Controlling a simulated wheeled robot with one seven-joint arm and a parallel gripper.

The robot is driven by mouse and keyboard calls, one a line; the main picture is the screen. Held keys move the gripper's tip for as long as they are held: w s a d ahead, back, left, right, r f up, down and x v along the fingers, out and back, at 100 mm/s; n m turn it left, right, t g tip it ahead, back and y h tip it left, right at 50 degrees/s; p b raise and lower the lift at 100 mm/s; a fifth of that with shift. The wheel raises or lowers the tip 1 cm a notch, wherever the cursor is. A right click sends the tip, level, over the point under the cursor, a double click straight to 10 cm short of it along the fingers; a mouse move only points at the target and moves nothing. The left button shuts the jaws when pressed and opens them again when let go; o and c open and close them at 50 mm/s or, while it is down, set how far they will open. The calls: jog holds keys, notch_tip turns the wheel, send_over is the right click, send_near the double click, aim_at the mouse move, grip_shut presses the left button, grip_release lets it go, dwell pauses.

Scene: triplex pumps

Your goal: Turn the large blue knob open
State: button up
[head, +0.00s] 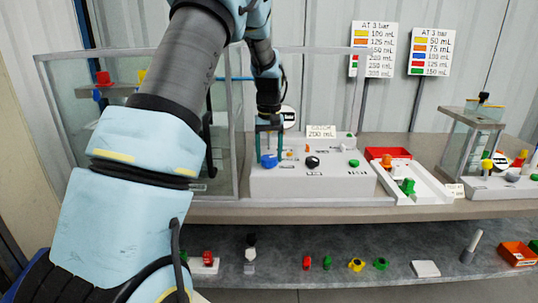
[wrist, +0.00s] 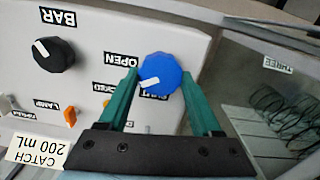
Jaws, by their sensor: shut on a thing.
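The large blue knob (head: 268,160) sits at the left of the grey control panel (head: 310,183). In the wrist view the knob (wrist: 163,70) lies between the green fingers of my gripper (wrist: 160,76), which are shut on its sides. In the head view my gripper (head: 269,150) reaches down to the knob from above. The knob's white pointer mark (wrist: 149,82) points left and slightly down in the wrist view. An OPEN label (wrist: 122,60) is left of the knob, and a partly hidden SHUT label (wrist: 157,95) is just below it.
A black BAR knob (wrist: 54,54) and an orange lamp switch (wrist: 70,116) are on the same panel. A clear tank (head: 222,150) stands close to the left. A white tray (head: 420,192) with colored parts lies right of the panel. Several small parts lie on the lower shelf (head: 335,280).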

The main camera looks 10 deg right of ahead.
aim_at(269, 157)
jog(key=m, duration=0.6)
dwell(0.7)
jog(key=o, duration=1.4)
notch_tip(269, 157, up, 11)
jog(key=shift+f+b, duration=0.1)
jog(key=shift+b, duration=0.95)
